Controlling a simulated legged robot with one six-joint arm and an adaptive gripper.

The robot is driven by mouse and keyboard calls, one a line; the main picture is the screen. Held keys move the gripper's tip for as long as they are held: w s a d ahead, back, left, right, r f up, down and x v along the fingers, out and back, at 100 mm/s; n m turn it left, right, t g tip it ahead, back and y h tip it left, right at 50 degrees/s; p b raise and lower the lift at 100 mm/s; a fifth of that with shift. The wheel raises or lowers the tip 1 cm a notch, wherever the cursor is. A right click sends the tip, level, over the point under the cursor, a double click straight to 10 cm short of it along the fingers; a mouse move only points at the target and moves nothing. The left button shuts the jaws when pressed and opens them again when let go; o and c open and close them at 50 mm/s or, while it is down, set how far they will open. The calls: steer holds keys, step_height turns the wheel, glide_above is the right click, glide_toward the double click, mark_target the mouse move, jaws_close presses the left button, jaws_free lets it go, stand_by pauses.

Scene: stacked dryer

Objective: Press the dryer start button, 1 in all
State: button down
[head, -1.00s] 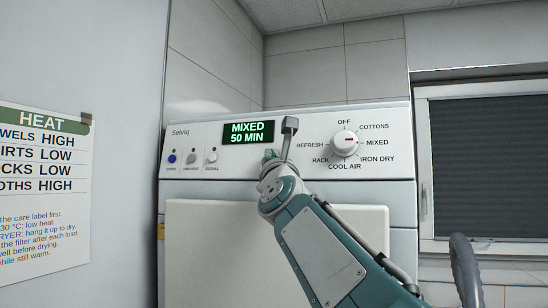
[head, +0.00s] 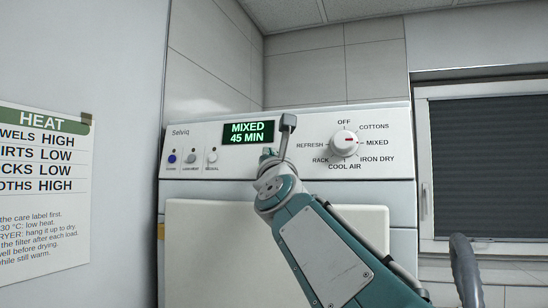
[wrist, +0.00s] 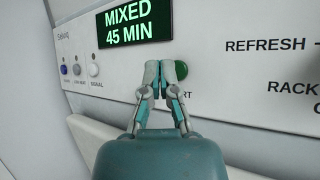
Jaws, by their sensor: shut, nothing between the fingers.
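The green start button (wrist: 181,70) shows in the wrist view, below the right end of the dryer's display. The gripper's fingertips cover its left part, and its label is partly hidden, with only the last letters readable. My gripper (wrist: 159,70) is shut and empty, its tips at the button; I cannot tell whether they touch it. In the head view my gripper (head: 267,153) is in front of the panel below the display, and the button is hidden there. The display (head: 248,133) reads MIXED 45 MIN in green.
The program knob (head: 344,143) sits right of the gripper, its red mark toward MIXED. Several small buttons (head: 191,157) line the panel's left side. A HEAT chart (head: 42,180) hangs on the left wall. A window with a dark blind (head: 490,160) is at right.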

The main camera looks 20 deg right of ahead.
steer(key=s+a, duration=0.1)
steer(key=s, duration=0.1)
steer(key=s+a+r, duration=0.1)
steer(key=s+a, duration=0.1)
stand_by(0.7)
steer(key=shift+f, duration=0.1)
stand_by(0.5)
steer(key=s+a+f+n+g+y, duration=0.2)
steer(key=s+f+n+g+y, duration=0.15)
steer(key=f+n, duration=0.9)
steer(key=s+a+f+n+g+y, duration=0.25)
steer(key=s+f+n+g, duration=0.2)
steer(key=f+n, duration=0.8)
steer(key=s+d+f+n+g+h, duration=0.1)
steer(key=s+d+f+n+g, duration=0.2)
steer(key=s+f+n, duration=0.3)
steer(key=s+d+f+n+g+h, duration=0.1)
steer(key=s+d+f+n+g, duration=0.1)
steer(key=s+f+n+g, duration=0.4)
steer(key=s+f, duration=0.2)
steer(key=f, duration=0.5)
steer(key=s+f+n, duration=0.1)
steer(key=s+f, duration=0.2)
steer(key=f, duration=0.4)
steer(key=shift+s+d+f+n+g+h, duration=0.3)
steer(key=shift+s+d+f+h, duration=0.05)
steer(key=shift+d+h, duration=0.05)
